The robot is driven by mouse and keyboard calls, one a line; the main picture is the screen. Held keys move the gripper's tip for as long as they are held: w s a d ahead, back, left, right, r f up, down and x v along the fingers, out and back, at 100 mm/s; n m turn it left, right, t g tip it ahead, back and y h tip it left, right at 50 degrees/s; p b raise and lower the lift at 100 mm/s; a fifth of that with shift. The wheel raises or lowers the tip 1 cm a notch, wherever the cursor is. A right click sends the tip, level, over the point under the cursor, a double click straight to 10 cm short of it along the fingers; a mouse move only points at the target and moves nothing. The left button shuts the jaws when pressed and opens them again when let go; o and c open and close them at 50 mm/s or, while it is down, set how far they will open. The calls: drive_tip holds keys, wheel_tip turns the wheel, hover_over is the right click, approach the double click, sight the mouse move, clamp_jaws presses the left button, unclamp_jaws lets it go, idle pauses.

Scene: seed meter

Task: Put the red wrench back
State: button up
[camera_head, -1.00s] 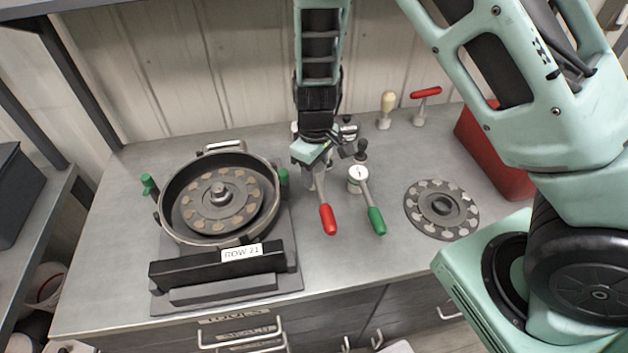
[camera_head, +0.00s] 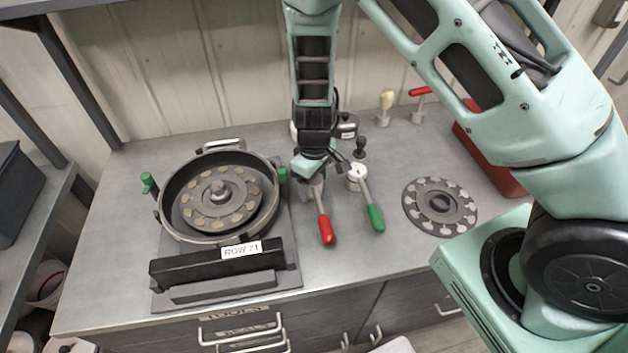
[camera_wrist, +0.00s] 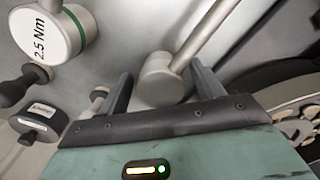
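The red wrench (camera_head: 326,229) has a red grip and a metal shaft, and its grip points toward the bench's front edge. In the wrist view its round grey head (camera_wrist: 160,82) sits between my two fingers, with the shaft running up and right. My gripper (camera_head: 313,178) is at the head end of this wrench and hides most of the head in the head view. The fingers also show in the wrist view (camera_wrist: 162,88). The wrench moves with the gripper, so I take it as held. Its height above the bench is hard to tell.
A green wrench (camera_head: 374,217) lies close on the right; its head (camera_wrist: 45,35) reads 2.5 Nm. A black knob (camera_head: 360,148) stands behind it. The seed meter (camera_head: 222,192) is left, a seed disc (camera_head: 440,207) right. Bench in front is clear.

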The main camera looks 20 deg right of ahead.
wheel_tip(320, 180, up, 12)
drive_tip(key=s+a+r, duration=0.2)
drive_tip(key=s+r, duration=0.2)
drive_tip(key=s, duration=0.4)
drive_tip(key=s+a+r, duration=0.2)
drive_tip(key=s+r, duration=0.2)
drive_tip(key=s, duration=0.4)
drive_tip(key=s+a+r+n, duration=0.1)
drive_tip(key=s+a+r, duration=0.1)
drive_tip(key=s, duration=0.5)
drive_tip(key=shift+s+a+r+y+b, duration=0.3)
drive_tip(key=shift+s+r+b, duration=0.1)
drive_tip(key=shift+r, duration=0.5)
wheel_tip(320, 180, down, 5)
drive_tip(key=b, duration=0.4)
drive_tip(key=shift+r+b, duration=0.15)
drive_tip(key=shift+b, duration=0.2)
